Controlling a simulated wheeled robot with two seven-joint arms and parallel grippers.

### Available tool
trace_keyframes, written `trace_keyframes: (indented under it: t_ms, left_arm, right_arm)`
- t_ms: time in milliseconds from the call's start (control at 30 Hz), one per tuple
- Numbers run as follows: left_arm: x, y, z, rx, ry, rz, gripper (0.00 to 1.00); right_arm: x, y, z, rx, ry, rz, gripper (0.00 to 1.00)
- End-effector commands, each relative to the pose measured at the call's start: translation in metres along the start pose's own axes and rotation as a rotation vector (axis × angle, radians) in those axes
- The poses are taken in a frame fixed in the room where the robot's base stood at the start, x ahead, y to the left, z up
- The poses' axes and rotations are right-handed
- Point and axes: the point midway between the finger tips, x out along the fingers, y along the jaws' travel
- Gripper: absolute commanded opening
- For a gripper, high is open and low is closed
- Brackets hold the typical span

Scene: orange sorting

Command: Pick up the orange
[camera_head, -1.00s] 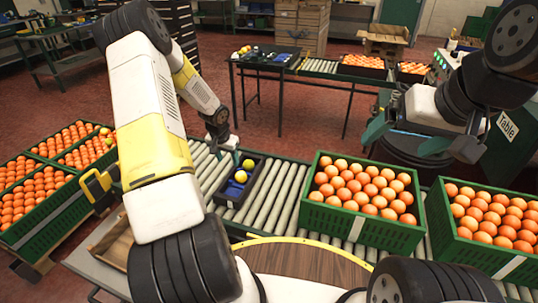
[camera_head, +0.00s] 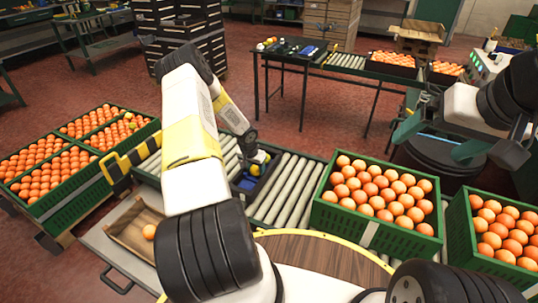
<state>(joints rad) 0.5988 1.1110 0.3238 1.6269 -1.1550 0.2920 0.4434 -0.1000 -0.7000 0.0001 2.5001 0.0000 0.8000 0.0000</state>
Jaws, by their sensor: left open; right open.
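A single orange (camera_head: 149,231) lies in a shallow brown box at the lower left. Many other oranges fill the green crates, including the middle crate (camera_head: 361,235) and the right crate (camera_head: 473,262). My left arm reaches up across the middle and bends down. My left gripper (camera_head: 252,148) hangs over a small dark tray (camera_head: 243,182) with yellow fruit on the conveyor. Its fingers are small and partly hidden, and I see no orange in them. My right gripper (camera_head: 438,141) is at the right, its teal fingers spread and empty, above and behind the middle crate.
A roller conveyor (camera_head: 287,190) carries the dark tray and green crates. The brown box (camera_head: 128,232) is left of my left arm. More orange-filled crates (camera_head: 78,199) stand at the far left. A dark table (camera_head: 305,72) is at the back, with open red floor before it.

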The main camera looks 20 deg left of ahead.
Motion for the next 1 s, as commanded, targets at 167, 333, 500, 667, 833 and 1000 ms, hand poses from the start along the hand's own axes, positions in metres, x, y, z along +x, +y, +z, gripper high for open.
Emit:
trace_keyframes:
  t_ms: [167, 333, 500, 667, 833, 1000]
  left_arm:
    - [0.000, 0.000, 0.000, 0.000, 0.000, 0.000, 0.49]
    - [-0.001, 0.000, 0.000, 0.000, 0.000, 0.000, 0.16]
    - [-0.001, 0.000, -0.001, 0.000, 0.001, 0.000, 0.07]
    - [-0.005, 0.000, -0.002, 0.000, 0.002, -0.001, 0.07]
    - [-0.032, -0.001, -0.010, 0.000, 0.005, -0.002, 0.07]
    - [-0.065, -0.001, -0.019, -0.001, 0.004, -0.002, 0.07]
  right_arm:
    - [0.000, 0.000, 0.000, 0.000, 0.000, 0.000, 0.93]
    - [0.000, 0.000, 0.000, 0.000, 0.000, 0.000, 0.93]
    - [0.000, 0.000, 0.000, 0.000, 0.000, 0.000, 0.93]
    - [0.000, 0.000, 0.000, 0.000, 0.000, 0.000, 0.93]
    - [0.000, 0.000, 0.000, 0.000, 0.000, 0.000, 0.93]
    - [0.000, 0.000, 0.000, 0.000, 0.000, 0.000, 0.93]
